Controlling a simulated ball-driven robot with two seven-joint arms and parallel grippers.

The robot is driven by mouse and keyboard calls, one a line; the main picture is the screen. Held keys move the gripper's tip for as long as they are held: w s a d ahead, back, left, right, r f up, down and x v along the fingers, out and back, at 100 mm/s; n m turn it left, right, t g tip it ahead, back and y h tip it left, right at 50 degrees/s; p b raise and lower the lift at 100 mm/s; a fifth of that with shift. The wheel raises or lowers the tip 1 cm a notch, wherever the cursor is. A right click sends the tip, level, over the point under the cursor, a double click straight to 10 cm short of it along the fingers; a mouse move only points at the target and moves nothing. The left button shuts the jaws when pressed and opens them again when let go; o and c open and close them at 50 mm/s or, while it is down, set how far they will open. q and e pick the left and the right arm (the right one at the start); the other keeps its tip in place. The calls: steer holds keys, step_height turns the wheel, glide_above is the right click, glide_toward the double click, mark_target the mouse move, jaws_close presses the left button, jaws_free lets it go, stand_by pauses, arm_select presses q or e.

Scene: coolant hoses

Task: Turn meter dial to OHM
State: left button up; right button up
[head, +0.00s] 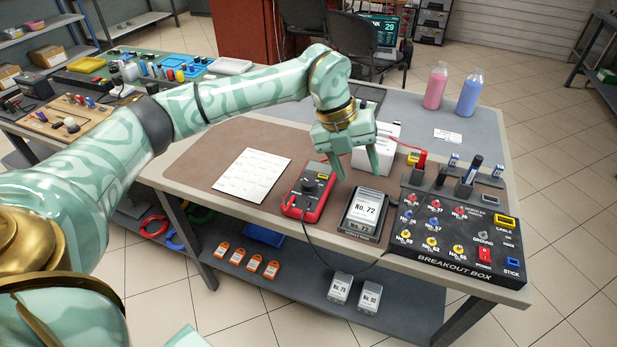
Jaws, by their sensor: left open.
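The red and black meter (307,195) lies on the brown mat of the workbench, its dark screen at the far end. Its round black dial (310,186) faces up; the dial's setting and the OHM mark are too small to read. My left arm reaches in from the left, and my left gripper (356,174) is open with its fingers pointing down. In the picture the fingers are to the right of the meter's upper part, above the mat, and no contact with the dial shows. My right gripper is not in view.
A grey module marked No. 72 (367,213) sits right of the meter. The black breakout box (455,232) stands farther right. A paper sheet (252,175) lies to the left. Pink (435,87) and blue (470,94) bottles stand at the back. A black cable runs off the front edge.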

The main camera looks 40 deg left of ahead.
mark_target(308, 182)
arm_select(q)
steer(key=a+r+n+y, duration=0.4)
steer(key=a+r+n, duration=0.1)
steer(key=a, duration=0.7)
steer(key=shift+g, duration=0.3)
steer(key=f+b, duration=0.2)
steer(key=f, duration=0.3)
steer(key=f+b, duration=0.2)
steer(key=f, duration=0.3)
steer(key=f+b, duration=0.2)
steer(key=f, duration=0.3)
steer(key=shift+w+d+f, duration=0.1)
steer(key=shift+w+f, duration=0.25)
steer(key=shift+w, duration=0.05)
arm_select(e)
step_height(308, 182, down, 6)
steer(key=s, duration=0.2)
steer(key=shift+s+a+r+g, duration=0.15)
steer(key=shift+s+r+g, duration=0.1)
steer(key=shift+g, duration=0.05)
arm_select(q)
steer(key=shift+r, duration=0.1)
steer(key=c, duration=1)
